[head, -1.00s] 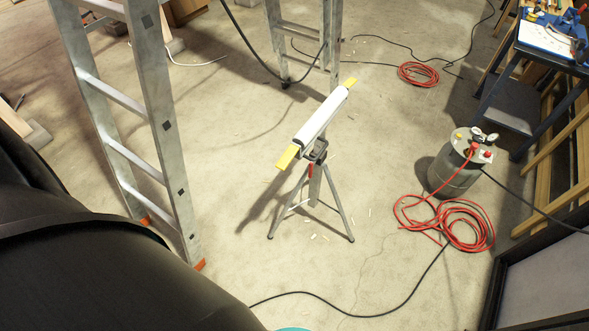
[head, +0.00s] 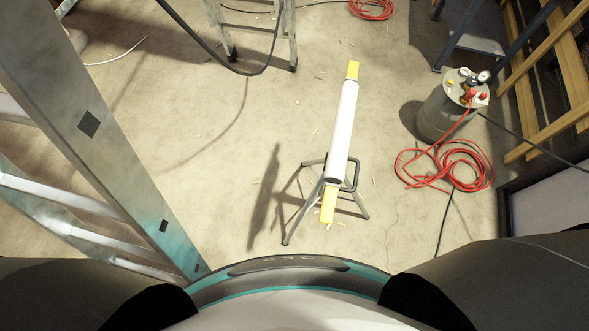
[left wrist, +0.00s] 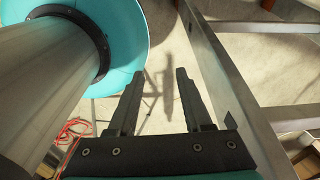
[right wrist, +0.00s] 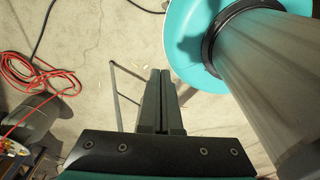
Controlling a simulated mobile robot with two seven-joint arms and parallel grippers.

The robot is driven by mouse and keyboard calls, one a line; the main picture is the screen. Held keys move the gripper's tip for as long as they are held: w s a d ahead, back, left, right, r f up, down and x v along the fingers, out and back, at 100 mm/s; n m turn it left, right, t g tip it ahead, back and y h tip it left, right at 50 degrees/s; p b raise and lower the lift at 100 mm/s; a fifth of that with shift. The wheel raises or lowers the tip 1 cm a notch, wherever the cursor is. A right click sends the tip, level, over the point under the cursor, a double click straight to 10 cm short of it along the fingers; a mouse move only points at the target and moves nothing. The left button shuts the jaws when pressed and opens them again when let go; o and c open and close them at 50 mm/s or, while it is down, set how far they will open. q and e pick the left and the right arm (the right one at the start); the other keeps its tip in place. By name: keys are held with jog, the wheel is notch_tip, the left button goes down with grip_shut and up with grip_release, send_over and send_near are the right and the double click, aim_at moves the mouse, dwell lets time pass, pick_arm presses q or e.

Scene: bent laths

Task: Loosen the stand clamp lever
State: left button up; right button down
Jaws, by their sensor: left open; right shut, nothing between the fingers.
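A grey tripod stand (head: 353,188) is in the head view, in front of my body, its legs spread on the floor. A long white tube (head: 343,130) with a yellow lath (head: 328,204) sticking out at both ends lies across its top and is tilted. The clamp lever does not show now; the tube and lath cover the upper part of the stand. My left gripper (left wrist: 157,73) is open and empty in the left wrist view. My right gripper (right wrist: 160,73) is shut and empty in the right wrist view. Neither gripper shows in the head view.
An aluminium ladder (head: 88,124) stands close on my left, another (head: 262,30) at the back. A grey tank (head: 445,112) with a coiled red hose (head: 447,165) is on the right. Timber racks (head: 570,75) line the right wall. Floor around the stand is mostly clear, with small wood scraps.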

pick_arm(q)
jog(key=w+d+f+t+b, duration=0.1)
jog(key=w+d+f+b, duration=0.1)
jog(key=w+b, duration=0.55)
jog(key=w+d+f+t+b, duration=0.1)
jog(key=w+d+f+b, duration=0.15)
jog(key=w+b, duration=0.5)
pick_arm(e)
jog(key=w+a+f+n+t+y, duration=0.1)
jog(key=w+a+f+n+t, duration=0.25)
jog(key=w, duration=0.35)
jog(key=w+a+f+n+t+y, duration=0.1)
jog(key=w+a+f+n+t, duration=0.3)
jog(key=w, duration=0.3)
pick_arm(q)
jog(key=w+d+r+t+h+b, duration=0.1)
jog(key=w+r+t+b, duration=0.2)
jog(key=b, duration=1.4)
jog(key=shift+w+r, duration=2.05)
jog(key=shift+r, duration=1)
pick_arm(e)
jog(key=w+a+n+t+h, duration=0.1)
jog(key=w+a+n+t, duration=0.1)
jog(key=w+n+t, duration=0.7)
jog(key=shift+w+a+r, duration=0.15)
jog(key=shift+w+a, duration=0.2)
jog(key=shift+w, duration=0.15)
pick_arm(q)
jog(key=shift+b, duration=0.3)
